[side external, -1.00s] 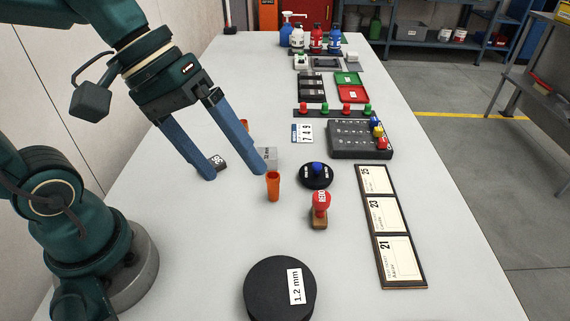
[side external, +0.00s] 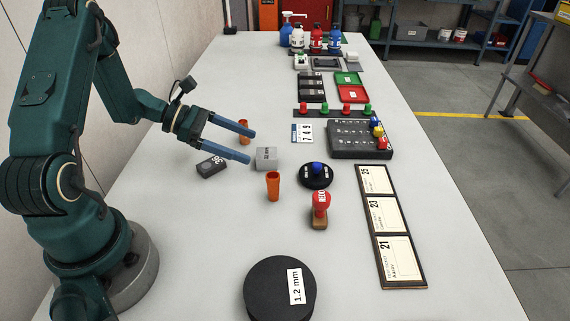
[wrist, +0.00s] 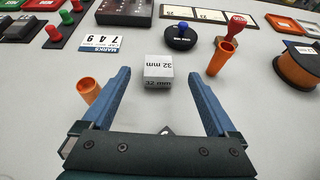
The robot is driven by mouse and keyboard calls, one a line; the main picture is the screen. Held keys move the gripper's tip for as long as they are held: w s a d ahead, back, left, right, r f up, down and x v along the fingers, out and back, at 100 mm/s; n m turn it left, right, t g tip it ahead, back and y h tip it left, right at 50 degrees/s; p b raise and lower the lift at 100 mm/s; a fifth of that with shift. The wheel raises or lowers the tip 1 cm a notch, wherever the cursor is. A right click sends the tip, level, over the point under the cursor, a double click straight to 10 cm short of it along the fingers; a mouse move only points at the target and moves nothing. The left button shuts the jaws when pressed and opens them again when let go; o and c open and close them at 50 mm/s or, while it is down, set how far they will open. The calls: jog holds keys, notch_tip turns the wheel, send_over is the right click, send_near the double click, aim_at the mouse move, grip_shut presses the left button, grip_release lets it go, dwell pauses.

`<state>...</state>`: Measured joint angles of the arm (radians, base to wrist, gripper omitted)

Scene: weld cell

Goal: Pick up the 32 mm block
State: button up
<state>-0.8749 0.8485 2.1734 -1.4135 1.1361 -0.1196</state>
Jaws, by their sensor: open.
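The 32 mm block is a light grey cube (side external: 266,158) standing on the table, and it also shows in the wrist view (wrist: 158,72) with "32 mm" printed on its top and near face. My gripper (side external: 251,146) has two blue fingers, held nearly level and pointing right toward the block. In the wrist view my gripper (wrist: 160,82) is open and empty, and the block sits centred between the lines of its fingers, at about the fingertips. I cannot tell whether the tips reach past its near face.
An orange cup (side external: 273,186) stands in front of the block, and another orange cup (side external: 244,131) stands behind my fingers. A dark block (side external: 211,166) lies left of the grey one. A black disc with a blue knob (side external: 316,174) and a red stamp (side external: 320,208) are to the right.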

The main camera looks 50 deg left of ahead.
aim_at(263, 153)
jog(key=shift+s+a+f, duration=0.1)
jog(key=shift+f, duration=0.15)
jog(key=shift+x, duration=2.4)
jog(key=shift+r, duration=0.1)
grip_shut()
